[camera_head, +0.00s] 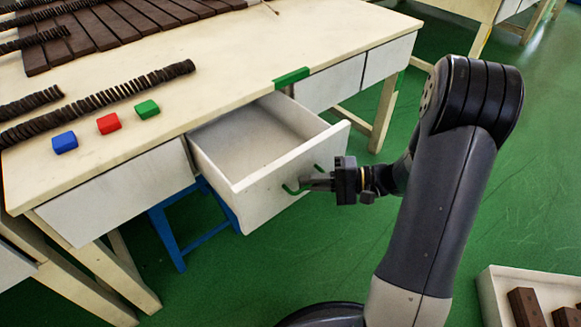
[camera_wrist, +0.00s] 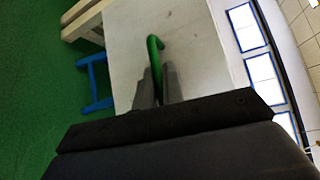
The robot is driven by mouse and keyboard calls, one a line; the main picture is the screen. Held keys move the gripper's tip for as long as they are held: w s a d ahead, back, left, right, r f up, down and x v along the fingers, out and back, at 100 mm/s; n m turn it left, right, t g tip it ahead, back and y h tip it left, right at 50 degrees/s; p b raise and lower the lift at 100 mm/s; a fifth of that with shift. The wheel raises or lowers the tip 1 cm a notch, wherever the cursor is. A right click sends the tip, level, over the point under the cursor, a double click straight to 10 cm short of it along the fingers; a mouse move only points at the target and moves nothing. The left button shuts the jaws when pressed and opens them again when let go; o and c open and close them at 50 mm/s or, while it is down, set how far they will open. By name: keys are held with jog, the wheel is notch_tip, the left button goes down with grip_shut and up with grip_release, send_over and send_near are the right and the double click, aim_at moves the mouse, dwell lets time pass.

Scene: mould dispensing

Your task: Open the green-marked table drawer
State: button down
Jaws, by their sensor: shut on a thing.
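The green-marked drawer (camera_head: 270,175) is pulled well out from the table, and its empty inside shows in the head view. A green mark (camera_head: 291,77) sits on the table edge above it. The drawer's green handle (camera_head: 291,189) is on its white front. My gripper (camera_head: 308,184) is shut on the handle. In the wrist view, the green handle (camera_wrist: 155,50) stands between my gripper's fingers (camera_wrist: 158,85), against the pale drawer front (camera_wrist: 195,50).
The table (camera_head: 230,95) carries blue (camera_head: 64,142), red (camera_head: 108,123) and green (camera_head: 147,109) blocks and rows of dark pieces. A blue stool (camera_head: 165,238) stands under the table. A white box (camera_head: 490,300) with brown bars lies at the lower right.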

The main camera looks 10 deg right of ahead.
jog(key=shift+s+d, duration=0.6)
jog(key=shift+s, duration=0.25)
jog(key=shift+s+d, duration=0.6)
jog(key=shift+s, duration=0.25)
jog(key=c, duration=1.5)
grip_release()
jog(key=p+v, duration=0.1)
jog(key=v, duration=0.9)
jog(key=shift+s+d+p, duration=0.1)
jog(key=shift+d+p, duration=0.2)
jog(key=shift+d, duration=0.05)
jog(key=shift+a, duration=0.1)
jog(key=b+x, duration=0.2)
jog(key=x, duration=0.8)
jog(key=shift+w+a, duration=0.2)
jog(key=shift+a, duration=0.15)
